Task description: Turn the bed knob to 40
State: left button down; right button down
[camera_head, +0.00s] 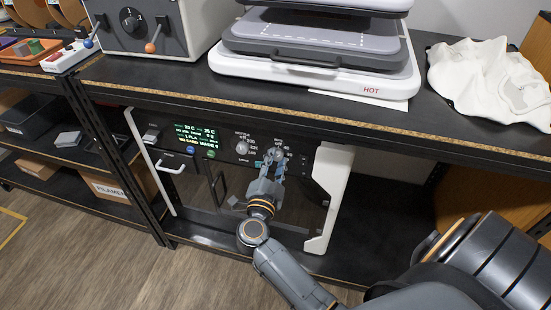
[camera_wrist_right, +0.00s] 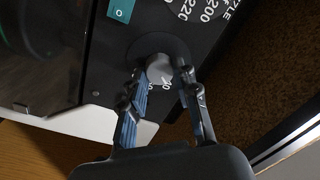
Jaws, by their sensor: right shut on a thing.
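The printer (camera_head: 325,190) stands on the shelf under the bench, with a black control panel across its front. The bed knob (camera_wrist_right: 160,69) is a round grey knob on that panel; in the head view my fingers partly cover it. My right gripper (camera_head: 275,162) reaches up to the panel and is shut on the bed knob. In the right wrist view its two fingers (camera_wrist_right: 160,77) sit on either side of the knob. Parts of the dial numbers are hidden, so I cannot read the setting. The nozzle knob (camera_head: 242,148) is left of it. My left gripper is not in view.
A lit display (camera_head: 195,135) with small, hard-to-read text is on the panel's left. The bench edge (camera_head: 300,120) overhangs the panel closely. A heat press (camera_head: 310,60) marked HOT and a white cloth (camera_head: 485,80) are on the bench.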

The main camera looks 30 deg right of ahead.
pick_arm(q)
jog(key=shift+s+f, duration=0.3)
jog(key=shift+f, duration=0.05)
pick_arm(e)
jog(key=shift+f+m, duration=0.1)
jog(key=shift+m, duration=0.5)
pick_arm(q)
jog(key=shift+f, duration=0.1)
pick_arm(e)
jog(key=c, duration=1)
grip_release()
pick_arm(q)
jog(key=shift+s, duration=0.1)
pick_arm(e)
jog(key=v, duration=0.7)
jog(key=shift+s+a, duration=0.2)
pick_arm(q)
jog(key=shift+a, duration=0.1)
pick_arm(e)
jog(key=shift+w, duration=0.1)
